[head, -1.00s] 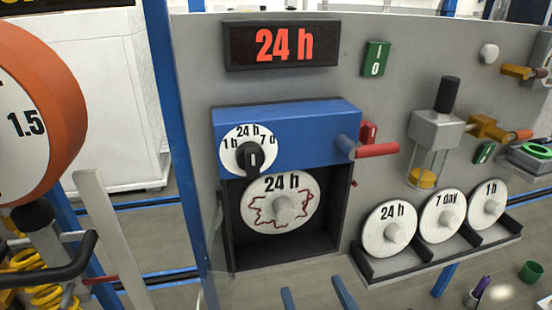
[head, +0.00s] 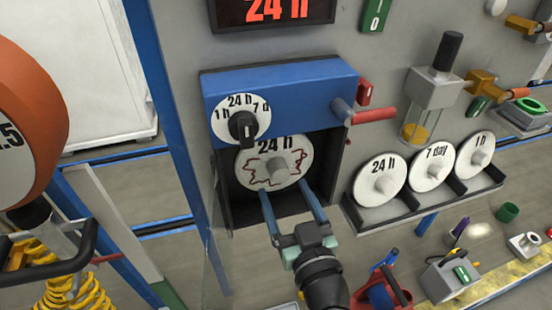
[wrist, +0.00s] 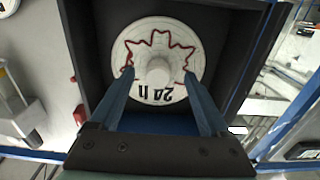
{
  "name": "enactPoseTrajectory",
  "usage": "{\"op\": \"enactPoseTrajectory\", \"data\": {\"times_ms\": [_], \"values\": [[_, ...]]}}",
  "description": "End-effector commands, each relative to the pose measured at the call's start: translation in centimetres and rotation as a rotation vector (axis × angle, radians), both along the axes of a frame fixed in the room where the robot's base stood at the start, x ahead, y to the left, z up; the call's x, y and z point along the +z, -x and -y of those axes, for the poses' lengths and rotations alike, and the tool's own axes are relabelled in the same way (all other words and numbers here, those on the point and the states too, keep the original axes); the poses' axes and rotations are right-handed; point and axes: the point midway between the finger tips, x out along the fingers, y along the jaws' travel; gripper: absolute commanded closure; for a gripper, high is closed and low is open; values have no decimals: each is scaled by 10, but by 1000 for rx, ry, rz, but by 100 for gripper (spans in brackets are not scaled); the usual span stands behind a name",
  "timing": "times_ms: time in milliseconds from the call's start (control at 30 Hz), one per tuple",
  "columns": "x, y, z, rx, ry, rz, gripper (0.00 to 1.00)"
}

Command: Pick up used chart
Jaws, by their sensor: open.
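The used chart (head: 257,172) is a white disc marked "24 h" with a jagged red trace and a pale centre knob. It sits in the dark recess under the blue recorder housing (head: 300,95). In the wrist view the chart (wrist: 158,35) appears upside down, with its knob (wrist: 159,71) between my fingers. My gripper (head: 284,190) is open, its two blue fingers reaching into the recess from below and in front. In the wrist view the gripper (wrist: 160,85) has one fingertip on each side of the knob, with gaps showing on both sides.
A rack (head: 400,208) to the right holds clean discs marked "24 h" (head: 382,180), "7 day" (head: 434,167) and "1 h" (head: 476,156). A red handle (head: 374,116) sticks out right of the housing. The recess walls (wrist: 90,50) lie close around the fingers.

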Motion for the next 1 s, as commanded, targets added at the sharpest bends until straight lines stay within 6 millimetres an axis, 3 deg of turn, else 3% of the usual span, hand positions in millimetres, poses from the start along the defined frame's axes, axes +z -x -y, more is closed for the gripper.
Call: {"op": "enactPoseTrajectory", "data": {"times_ms": [300,633,1000], "values": [[0,-36,-10,2,-1,1,20],[-3,-41,-11,1,0,0,20],[-3,-41,-11,1,-1,0,87]]}}
